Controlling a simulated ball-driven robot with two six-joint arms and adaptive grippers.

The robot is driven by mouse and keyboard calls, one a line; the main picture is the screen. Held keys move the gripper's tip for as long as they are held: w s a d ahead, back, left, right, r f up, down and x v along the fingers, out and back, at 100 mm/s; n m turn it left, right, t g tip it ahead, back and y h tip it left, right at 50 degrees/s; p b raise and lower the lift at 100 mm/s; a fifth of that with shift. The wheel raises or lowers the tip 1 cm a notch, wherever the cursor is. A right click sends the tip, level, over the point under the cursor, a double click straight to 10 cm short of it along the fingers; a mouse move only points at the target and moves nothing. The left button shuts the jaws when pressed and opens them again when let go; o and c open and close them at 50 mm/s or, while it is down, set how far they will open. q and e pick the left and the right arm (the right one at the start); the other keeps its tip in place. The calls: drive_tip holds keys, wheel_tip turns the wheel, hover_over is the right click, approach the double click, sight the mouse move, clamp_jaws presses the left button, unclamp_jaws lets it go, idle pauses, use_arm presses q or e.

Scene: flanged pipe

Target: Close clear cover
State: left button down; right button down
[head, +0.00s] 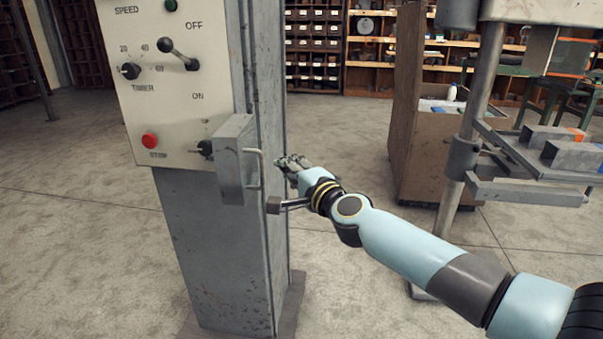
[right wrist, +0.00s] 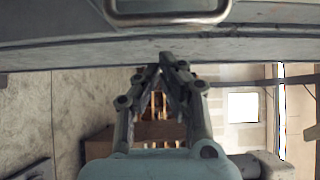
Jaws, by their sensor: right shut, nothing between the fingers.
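My right gripper (head: 283,162) is shut and empty, just right of the handle. In the right wrist view the shut fingertips (right wrist: 167,62) point at the lower edge of a grey surface, with the metal handle (right wrist: 167,18) beyond them. I cannot tell whether they touch it. My left gripper is not in view.
The control face (head: 165,75) carries levers, knobs and a red button (head: 149,141). A brown cabinet (head: 430,150) and a machine with grey ledges (head: 530,190) stand at the right. Shelves (head: 315,45) line the back. The floor between column and cabinet is open.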

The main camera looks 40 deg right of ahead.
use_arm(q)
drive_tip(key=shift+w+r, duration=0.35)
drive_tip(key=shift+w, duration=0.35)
use_arm(e)
drive_tip(key=shift+s+a+r, duration=0.1)
drive_tip(key=shift+s+a, duration=0.15)
drive_tip(key=shift+a, duration=0.4)
drive_tip(key=shift+s+a+r, duration=0.1)
drive_tip(key=shift+s+a, duration=0.1)
drive_tip(key=shift+a, duration=0.45)
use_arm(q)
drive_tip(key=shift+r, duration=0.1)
use_arm(e)
drive_tip(key=shift+a, duration=0.1)
